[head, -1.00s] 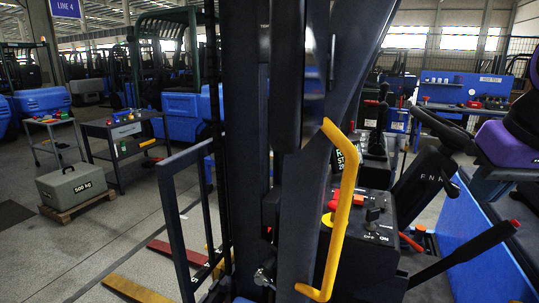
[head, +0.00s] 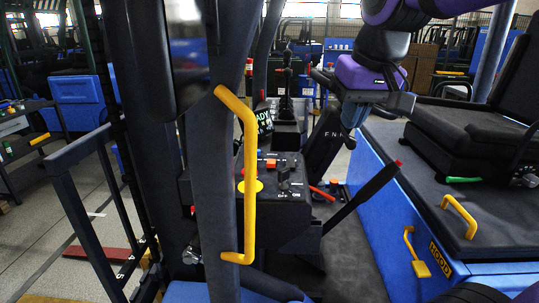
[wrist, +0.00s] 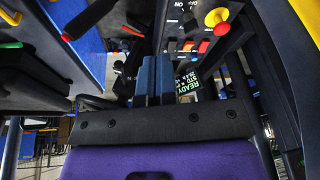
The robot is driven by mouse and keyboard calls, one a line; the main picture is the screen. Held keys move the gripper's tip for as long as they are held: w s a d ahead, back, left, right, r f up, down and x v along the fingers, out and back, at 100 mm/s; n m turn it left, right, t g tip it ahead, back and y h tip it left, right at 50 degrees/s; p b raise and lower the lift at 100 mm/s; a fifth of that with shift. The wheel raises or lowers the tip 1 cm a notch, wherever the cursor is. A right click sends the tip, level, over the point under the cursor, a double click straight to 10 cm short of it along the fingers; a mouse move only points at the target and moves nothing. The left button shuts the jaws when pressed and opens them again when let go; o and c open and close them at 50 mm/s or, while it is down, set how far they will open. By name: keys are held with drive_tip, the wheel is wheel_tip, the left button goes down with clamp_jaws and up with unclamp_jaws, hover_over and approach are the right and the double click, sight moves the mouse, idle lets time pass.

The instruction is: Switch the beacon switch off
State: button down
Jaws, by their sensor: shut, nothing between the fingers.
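The console box (head: 300,213) stands behind the yellow grab handle. Its top carries a black switch lever (head: 284,176) near OFF/ON lettering; I cannot read whether this is the beacon switch. The lever looks raised, but its setting is unclear. In the wrist view the panel shows a red-and-yellow mushroom button (wrist: 216,17) and red rockers (wrist: 203,46) near the top. My gripper (head: 349,122), with blue fingers, hangs right of and beyond the console, apart from the switch. In the wrist view my shut fingers (wrist: 153,65) point toward the panel, empty.
The yellow handle (head: 248,180) and dark mast post (head: 212,150) stand in front of the console. A black lever with a red tip (head: 365,195) slants up at its right. A READY display (head: 263,122) is behind. The seat (head: 465,130) is at right.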

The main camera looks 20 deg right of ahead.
drive_tip(key=w+a+m+g, duration=0.2)
drive_tip(key=w+g, duration=0.1)
drive_tip(key=w, duration=1.2)
drive_tip(key=m+g, duration=0.1)
drive_tip(key=g, duration=0.2)
approach(271, 163)
drive_tip(key=x, duration=0.7)
drive_tip(key=shift+f, duration=0.25)
drive_tip(key=shift+s, duration=0.1)
